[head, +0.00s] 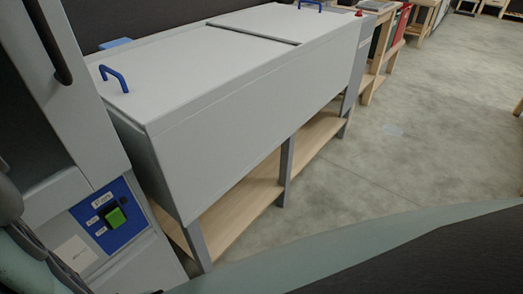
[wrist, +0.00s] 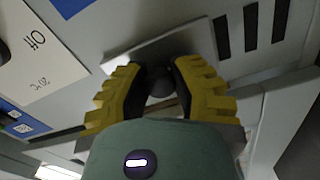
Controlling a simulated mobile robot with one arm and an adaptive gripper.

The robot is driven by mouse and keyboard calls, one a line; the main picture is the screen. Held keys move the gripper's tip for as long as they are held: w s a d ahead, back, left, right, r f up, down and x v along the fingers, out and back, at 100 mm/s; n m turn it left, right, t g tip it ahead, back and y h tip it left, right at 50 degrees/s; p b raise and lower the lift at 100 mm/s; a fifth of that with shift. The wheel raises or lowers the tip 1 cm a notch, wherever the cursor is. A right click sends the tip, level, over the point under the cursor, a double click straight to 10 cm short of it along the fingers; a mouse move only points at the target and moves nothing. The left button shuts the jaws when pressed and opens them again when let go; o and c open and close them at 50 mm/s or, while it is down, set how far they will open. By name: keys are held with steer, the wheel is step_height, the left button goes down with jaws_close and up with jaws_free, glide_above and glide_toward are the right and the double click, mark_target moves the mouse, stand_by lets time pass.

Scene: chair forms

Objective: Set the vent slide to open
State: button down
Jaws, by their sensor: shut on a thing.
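In the wrist view, my gripper (wrist: 159,70) has its yellow fingers on either side of a small dark round knob (wrist: 160,84) and is shut on it. The knob appears to belong to the vent slide, a flat grey plate (wrist: 150,45) just beyond the fingertips. Several dark vent slots (wrist: 251,26) show uncovered to the right of the plate. The fingers hide part of the knob and the plate's near edge. The vent and my gripper are not clearly seen in the head view.
A card reading "Off" (wrist: 35,60) is left of the plate. In the head view, a blue panel with a green switch (head: 115,217) is on the grey machine at left. A long grey chest (head: 250,95) with blue handles stands beside it. Concrete floor (head: 410,140) is clear at right.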

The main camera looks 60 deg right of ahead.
steer(key=shift+s+d+f, duration=0.1)
steer(key=shift+d+f, duration=0.05)
steer(key=shift+d, duration=0.3)
steer(key=c, duration=1.2)
jaws_free()
steer(key=shift+o, duration=1.4)
steer(key=shift+s+d, duration=0.1)
steer(key=shift+d, duration=0.1)
steer(key=shift+o, duration=1)
steer(key=shift+a, duration=0.1)
steer(key=s, duration=0.7)
steer(key=shift+s+a, duration=0.2)
steer(key=shift+a, duration=0.1)
